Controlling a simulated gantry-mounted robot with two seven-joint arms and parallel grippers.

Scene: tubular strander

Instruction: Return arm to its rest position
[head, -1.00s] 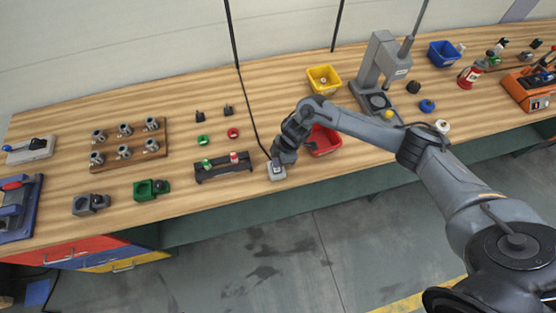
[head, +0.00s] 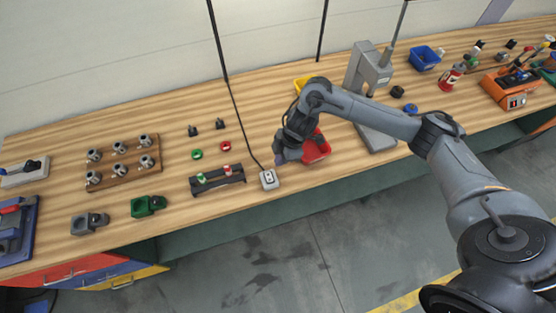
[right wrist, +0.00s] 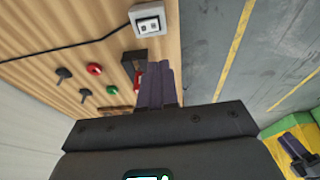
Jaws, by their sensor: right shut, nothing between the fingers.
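My right arm reaches in from the right of the head view. Its gripper (head: 280,158) hangs over the front part of the bench, between the grey switch box and the red bin. In the right wrist view the fingers (right wrist: 156,84) are together with nothing between them. The grey switch box (head: 269,180) with its black cable lies on the bench near the front edge, just beside the gripper and apart from it; it also shows in the right wrist view (right wrist: 149,20).
The red bin (head: 318,150) sits partly behind my right gripper. A black rack (head: 217,179) with a green and a red piece is left of the switch box. A grey press (head: 370,70) and a blue bin (head: 426,58) stand behind the arm. Open floor lies before the bench.

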